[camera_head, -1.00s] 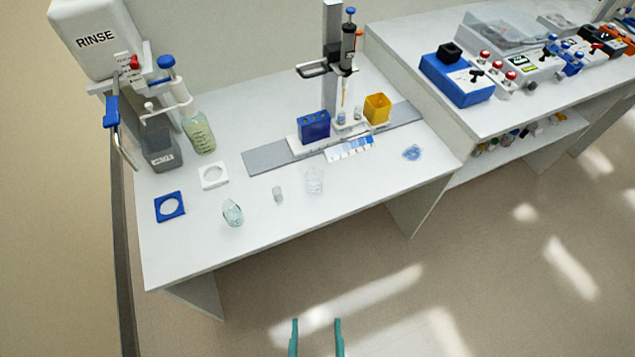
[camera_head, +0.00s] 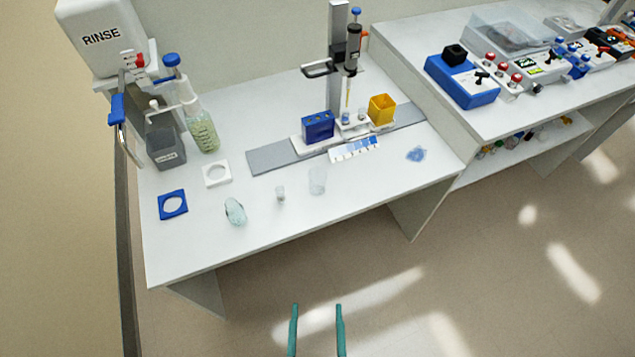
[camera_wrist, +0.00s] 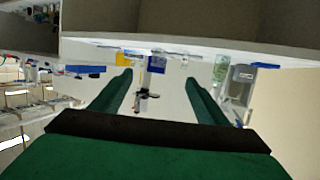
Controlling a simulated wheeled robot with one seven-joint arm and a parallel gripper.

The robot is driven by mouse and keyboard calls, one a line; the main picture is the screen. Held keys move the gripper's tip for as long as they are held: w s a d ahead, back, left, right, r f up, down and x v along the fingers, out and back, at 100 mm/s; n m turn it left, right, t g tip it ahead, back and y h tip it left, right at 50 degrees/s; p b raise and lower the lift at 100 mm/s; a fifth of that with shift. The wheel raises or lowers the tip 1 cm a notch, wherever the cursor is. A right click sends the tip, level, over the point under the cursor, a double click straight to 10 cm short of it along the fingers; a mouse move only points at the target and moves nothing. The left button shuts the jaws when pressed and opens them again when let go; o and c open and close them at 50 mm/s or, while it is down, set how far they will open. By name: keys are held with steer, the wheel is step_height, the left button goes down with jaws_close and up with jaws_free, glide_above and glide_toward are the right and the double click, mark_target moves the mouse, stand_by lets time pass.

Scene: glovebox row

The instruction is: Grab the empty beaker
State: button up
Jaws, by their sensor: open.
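A clear, empty-looking beaker (camera_head: 317,180) stands upright near the front of the white bench. A smaller clear cup (camera_head: 280,194) stands to its left, and a pale teal, glassy item (camera_head: 235,211) is further left; I cannot tell exactly what it is. My gripper (camera_head: 316,306) shows at the bottom of the head view, in front of the bench's front edge and apart from the beaker. Its two teal fingers are spread with nothing between them. They also show in the wrist view (camera_wrist: 160,78), where the bench appears upside down and I cannot make out the beaker clearly.
A blue holed plate (camera_head: 173,204), a white holed plate (camera_head: 217,173) and a wash bottle (camera_head: 203,132) are at the left. A pipette stand (camera_head: 337,70) with a blue rack (camera_head: 318,127) and yellow box (camera_head: 382,109) is behind.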

steer(key=f+x, duration=0.1)
steer(key=x, duration=0.8)
steer(key=g, duration=0.3)
glide_toward(317, 174)
steer(key=shift+w+d+f, duration=0.15)
steer(key=shift+d+f, duration=0.1)
steer(key=shift+f, duration=0.05)
steer(key=x, duration=1)
steer(key=shift+w+a, duration=0.15)
steer(key=shift+w, duration=0.15)
steer(key=c, duration=1.1)
